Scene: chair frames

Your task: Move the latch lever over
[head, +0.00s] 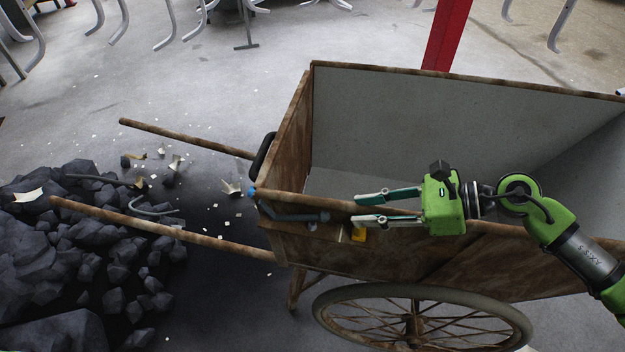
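The latch lever (285,215) is a blue-grey bent bar with a light-blue knob at its left end. It lies along the near left corner of a wooden cart (400,257), with the knob at the corner and the other end toward my gripper. My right gripper (356,210) is green with two pale fingers pointing left. It is open and empty, over the cart's near top edge, just right of the lever's right end. A gap shows between the fingertips and the lever. My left gripper is not in view.
A yellow piece (358,234) sits on the cart's near side below the fingers. A black handle (263,155) is on the cart's left end. The cart's inside is empty where visible.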

